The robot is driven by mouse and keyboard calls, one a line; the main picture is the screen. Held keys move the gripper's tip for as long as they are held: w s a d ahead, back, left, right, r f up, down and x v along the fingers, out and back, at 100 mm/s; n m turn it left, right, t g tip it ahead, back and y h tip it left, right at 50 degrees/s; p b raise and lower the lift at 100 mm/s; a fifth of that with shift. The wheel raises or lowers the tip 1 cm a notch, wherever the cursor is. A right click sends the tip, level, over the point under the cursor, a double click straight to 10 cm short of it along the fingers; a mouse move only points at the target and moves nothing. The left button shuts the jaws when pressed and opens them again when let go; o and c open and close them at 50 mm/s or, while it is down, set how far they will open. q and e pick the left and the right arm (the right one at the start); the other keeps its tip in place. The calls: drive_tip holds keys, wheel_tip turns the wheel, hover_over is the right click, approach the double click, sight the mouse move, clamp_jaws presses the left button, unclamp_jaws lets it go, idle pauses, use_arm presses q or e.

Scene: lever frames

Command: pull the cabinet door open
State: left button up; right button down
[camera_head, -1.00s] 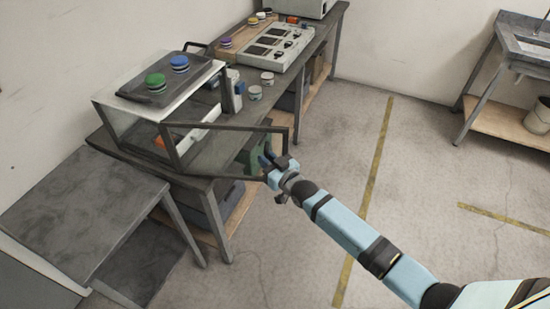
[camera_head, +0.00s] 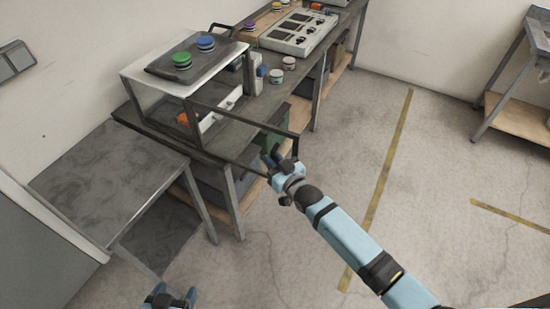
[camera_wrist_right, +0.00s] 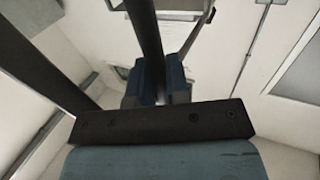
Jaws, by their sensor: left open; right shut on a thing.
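The cabinet (camera_head: 156,93) is a clear-sided box with a light frame on the long workbench. Its dark-framed door (camera_head: 246,118) stands wide open, swung out past the bench edge. My right gripper (camera_head: 272,160) is at the free end of the door, shut on a dark upright bar there, which looks like the door handle. In the right wrist view that bar (camera_wrist_right: 146,40) runs between the blue fingers (camera_wrist_right: 160,92). My left gripper (camera_head: 173,292) is open and empty at the bottom edge of the head view, away from the cabinet.
Green and blue discs (camera_head: 181,61) sit on the cabinet top. An orange item (camera_head: 184,119) is inside. White jars (camera_head: 289,63) stand beside it on the bench. A lower grey table (camera_head: 105,180) stands at the left. The floor (camera_head: 330,150) right of the bench is clear.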

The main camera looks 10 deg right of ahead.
drive_tip(key=c, duration=1.1)
unclamp_jaws()
drive_tip(key=b+v, duration=0.2)
drive_tip(key=v, duration=1.1)
drive_tip(key=shift+s+d, duration=0.15)
drive_tip(key=shift+s, duration=0.25)
drive_tip(key=s+d+f+g+h, duration=0.1)
drive_tip(key=s+f, duration=0.1)
drive_tip(key=s, duration=0.4)
drive_tip(key=s+d+f+m+g+h+p, duration=0.1)
drive_tip(key=s+d+f+g+h, duration=0.1)
drive_tip(key=s, duration=0.3)
drive_tip(key=s+d+f+m+g+h+p, duration=0.1)
drive_tip(key=s+f+g, duration=0.1)
drive_tip(key=s+f, duration=0.2)
drive_tip(key=shift+s+d+f+h, duration=0.1)
drive_tip(key=shift+s+h, duration=0.05)
drive_tip(key=shift+s, duration=0.5)
drive_tip(key=shift+s+d+h, duration=0.15)
drive_tip(key=shift+s, duration=0.55)
